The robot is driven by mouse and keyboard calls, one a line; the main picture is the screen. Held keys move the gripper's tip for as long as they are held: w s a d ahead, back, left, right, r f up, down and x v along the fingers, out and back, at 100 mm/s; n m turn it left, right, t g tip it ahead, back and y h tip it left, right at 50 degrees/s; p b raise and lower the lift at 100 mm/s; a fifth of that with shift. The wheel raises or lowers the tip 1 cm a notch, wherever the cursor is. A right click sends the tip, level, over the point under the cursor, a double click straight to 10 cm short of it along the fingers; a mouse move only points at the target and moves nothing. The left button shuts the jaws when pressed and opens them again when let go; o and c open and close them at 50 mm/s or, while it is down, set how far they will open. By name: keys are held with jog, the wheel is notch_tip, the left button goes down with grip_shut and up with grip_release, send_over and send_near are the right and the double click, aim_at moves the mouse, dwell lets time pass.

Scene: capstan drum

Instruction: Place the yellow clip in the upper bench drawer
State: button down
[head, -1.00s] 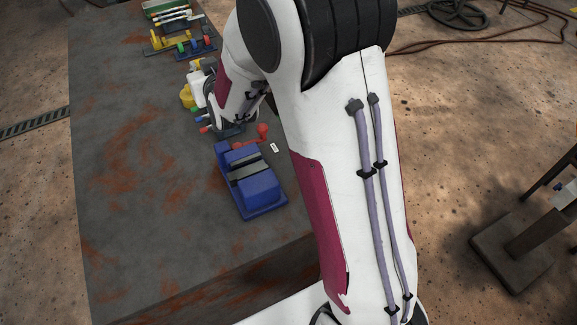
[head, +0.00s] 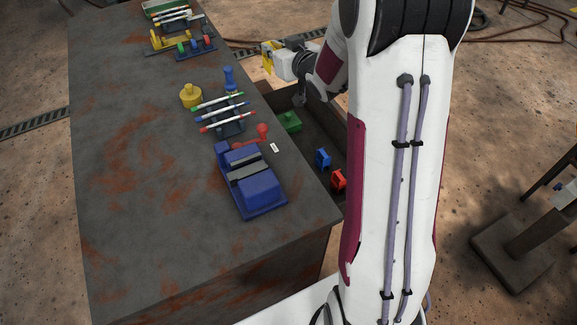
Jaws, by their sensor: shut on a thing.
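The yellow clip (head: 267,57) shows at the end of my gripper (head: 271,60), which is shut on it. My gripper is up in the air beyond the bench's right edge, near the far end of the open drawer (head: 323,127). The clip is partly hidden by the gripper. The drawer sticks out from the right side of the bench (head: 140,200). Inside it are a green clip (head: 290,122), a blue clip (head: 322,158) and a red clip (head: 338,179). My arm hides part of the drawer's right side.
A blue vise-like block (head: 250,185) with a red handle (head: 262,132) stands near the bench's right edge. Farther back are a rack of pens (head: 223,117), a yellow round pot (head: 191,95) and a blue upright piece (head: 229,78). The bench's left side is clear.

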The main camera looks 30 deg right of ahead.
jog(key=s+d+f, duration=0.2)
jog(key=s+d, duration=0.2)
jog(key=d, duration=0.5)
send_over(303, 153)
notch_tip(303, 153, down, 22)
jog(key=shift+w+f, duration=0.1)
jog(key=shift+f, duration=0.55)
jog(key=shift+f, duration=2.9)
jog(key=shift+f, duration=0.1)
jog(key=shift+f, duration=2)
jog(key=shift+f, duration=0.15)
jog(key=c, duration=2.1)
grip_release()
